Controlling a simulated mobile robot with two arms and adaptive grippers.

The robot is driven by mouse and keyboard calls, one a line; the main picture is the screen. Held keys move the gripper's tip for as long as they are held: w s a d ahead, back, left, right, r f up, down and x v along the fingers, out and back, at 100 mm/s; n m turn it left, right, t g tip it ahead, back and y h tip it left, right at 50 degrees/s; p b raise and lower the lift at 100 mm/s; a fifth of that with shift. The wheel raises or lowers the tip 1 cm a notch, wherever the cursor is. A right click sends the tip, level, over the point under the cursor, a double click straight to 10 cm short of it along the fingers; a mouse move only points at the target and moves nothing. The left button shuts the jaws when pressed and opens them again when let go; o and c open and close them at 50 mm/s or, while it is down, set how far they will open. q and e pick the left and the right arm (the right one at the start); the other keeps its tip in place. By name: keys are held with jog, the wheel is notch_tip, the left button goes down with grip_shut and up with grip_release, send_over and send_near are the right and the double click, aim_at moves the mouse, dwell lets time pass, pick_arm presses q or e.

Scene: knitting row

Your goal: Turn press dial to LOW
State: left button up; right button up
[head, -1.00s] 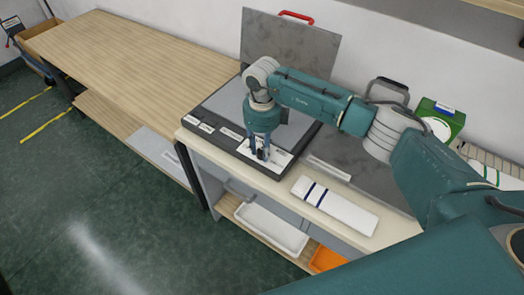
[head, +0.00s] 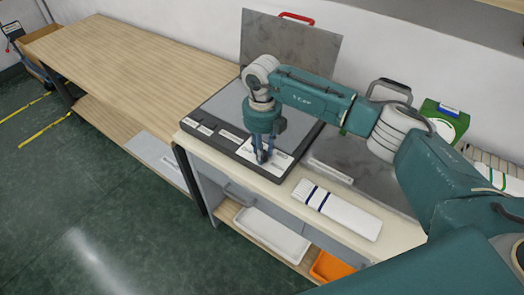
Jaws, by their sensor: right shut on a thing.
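The press (head: 213,143) stands on the bench with its grey lid (head: 285,48) raised and a red handle (head: 297,17) on the lid's top edge. A white dial plate (head: 283,158) lies at the front right corner of the press's dark base. My right gripper (head: 262,158) points down over this plate and is shut on the dial there. The fingers hide most of the dial, so its pointer and setting cannot be read. My left gripper is not in view.
A folded white cloth with blue stripes (head: 337,208) lies right of the press. A green box (head: 443,120) stands at the back right. A white tray (head: 272,234) and an orange bin (head: 330,267) sit below. The left wooden table (head: 130,65) is clear.

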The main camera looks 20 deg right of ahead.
dwell(0.3)
jog(key=o, duration=1.1)
jog(key=shift+o, duration=0.2)
notch_tip(320, 180, up, 12)
